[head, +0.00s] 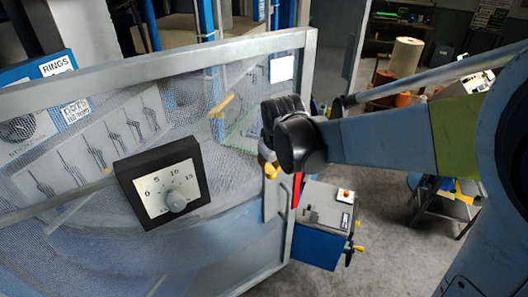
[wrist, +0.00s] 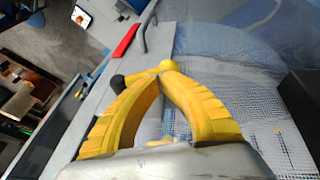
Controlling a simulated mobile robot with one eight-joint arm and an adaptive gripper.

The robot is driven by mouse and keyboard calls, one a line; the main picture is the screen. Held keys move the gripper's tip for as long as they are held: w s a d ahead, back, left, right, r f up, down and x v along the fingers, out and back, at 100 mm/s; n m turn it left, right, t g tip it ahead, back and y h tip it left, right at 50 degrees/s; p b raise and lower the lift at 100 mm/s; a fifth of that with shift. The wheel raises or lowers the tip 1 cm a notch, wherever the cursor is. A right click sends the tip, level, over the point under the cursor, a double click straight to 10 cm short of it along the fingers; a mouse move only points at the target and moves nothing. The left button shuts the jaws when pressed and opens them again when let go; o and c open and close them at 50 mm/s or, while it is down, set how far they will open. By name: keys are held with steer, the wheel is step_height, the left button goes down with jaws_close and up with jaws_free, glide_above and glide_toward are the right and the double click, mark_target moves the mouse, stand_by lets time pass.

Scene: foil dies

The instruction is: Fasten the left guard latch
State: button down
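The guard is a wire-mesh panel in a grey metal frame (head: 150,65); it fills the left of the head view. Its mesh also shows in the wrist view (wrist: 235,65). A red strip (head: 297,190) on the guard's right edge also shows in the wrist view (wrist: 125,41), beside a grey curved bar (wrist: 144,33). My gripper (head: 268,170) is at that edge, partly hidden by my wrist. In the wrist view its yellow fingers (wrist: 163,71) come together at the tips. A black knob (wrist: 117,83) on a short stem sits at the tips; whether they pinch the stem is unclear.
A black dial box (head: 163,181) sticks out from the mesh. A blue and grey control box (head: 322,223) stands right of the guard's edge. Grey floor (head: 395,250) is open beyond it. A workbench with a spool (head: 406,57) is at the back right.

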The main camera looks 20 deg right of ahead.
mark_target(273, 175)
steer(key=shift+a+f+h+b, duration=0.1)
steer(key=shift+f+h+b, duration=0.35)
steer(key=shift+h+b, duration=0.35)
steer(key=f+t+h+b, duration=0.1)
steer(key=b, duration=0.2)
steer(key=shift+f+n+h, duration=0.25)
steer(key=shift+n+h, duration=0.05)
steer(key=shift+n, duration=0.1)
steer(key=h+b, duration=0.1)
steer(key=b, duration=0.1)
steer(key=f+t+h+b, duration=0.1)
steer(key=shift+w+d+f+n+b, duration=0.1)
steer(key=shift+d+f+n+b, duration=0.1)
steer(key=shift+d+n+b, duration=0.15)
steer(key=shift+w+d+f+n+t+h+b, duration=0.1)
steer(key=shift+d+f+n+t+h+b, duration=0.15)
steer(key=shift+t+h+b, duration=0.7)
steer(key=shift+w+d+f+n+g+h+b, duration=0.1)
steer(key=shift+d+f+h+b, duration=0.4)
steer(key=shift+b, duration=1.05)
steer(key=shift+w+d+f+n+t+h+b, duration=0.15)
steer(key=shift+t+h+b, duration=0.3)
steer(key=shift+h+b, duration=0.6)
steer(key=shift+d+f+b, duration=0.15)
steer(key=shift+d+b, duration=0.15)
steer(key=shift+b, duration=0.65)
